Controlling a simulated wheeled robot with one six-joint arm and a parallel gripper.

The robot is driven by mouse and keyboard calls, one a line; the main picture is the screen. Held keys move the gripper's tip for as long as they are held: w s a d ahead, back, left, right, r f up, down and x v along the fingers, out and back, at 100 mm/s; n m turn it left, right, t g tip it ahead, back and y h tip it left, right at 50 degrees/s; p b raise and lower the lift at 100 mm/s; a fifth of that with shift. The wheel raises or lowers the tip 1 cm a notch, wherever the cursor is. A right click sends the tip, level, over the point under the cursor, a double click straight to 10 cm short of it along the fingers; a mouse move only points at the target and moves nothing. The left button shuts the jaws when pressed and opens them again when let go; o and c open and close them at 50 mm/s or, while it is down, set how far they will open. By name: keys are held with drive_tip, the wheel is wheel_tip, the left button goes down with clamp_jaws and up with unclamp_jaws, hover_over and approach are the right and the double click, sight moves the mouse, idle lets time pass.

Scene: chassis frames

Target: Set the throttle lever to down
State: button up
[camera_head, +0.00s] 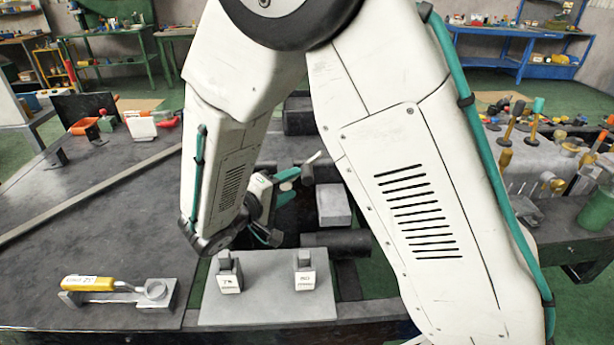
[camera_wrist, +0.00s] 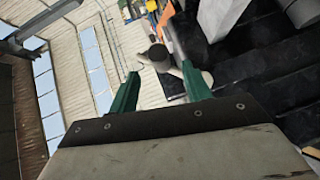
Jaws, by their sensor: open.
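In the head view, a short pale-tipped stick (camera_head: 312,158), which looks like the throttle lever, slants up to the right beside a dark mount. In the wrist view, my gripper (camera_wrist: 161,70) shows two green fingers apart. A grey round-ended part (camera_wrist: 158,53) appears just beyond and between the fingertips; I cannot tell whether it is the lever or whether the fingers touch it. The lever's base is hidden.
A light grey block (camera_head: 333,204) and dark cylinders stand near the gripper. A grey plate (camera_head: 265,291) with two labelled blocks lies in front. A yellow-handled tool (camera_head: 95,283) rests at the left. A bench with several tools (camera_head: 537,160) is at right.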

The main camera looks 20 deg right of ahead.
sight(307, 177)
drive_tip(key=x, duration=0.6)
drive_tip(key=shift+w+d, duration=0.1)
drive_tip(key=shift+d, duration=0.25)
clamp_jaws()
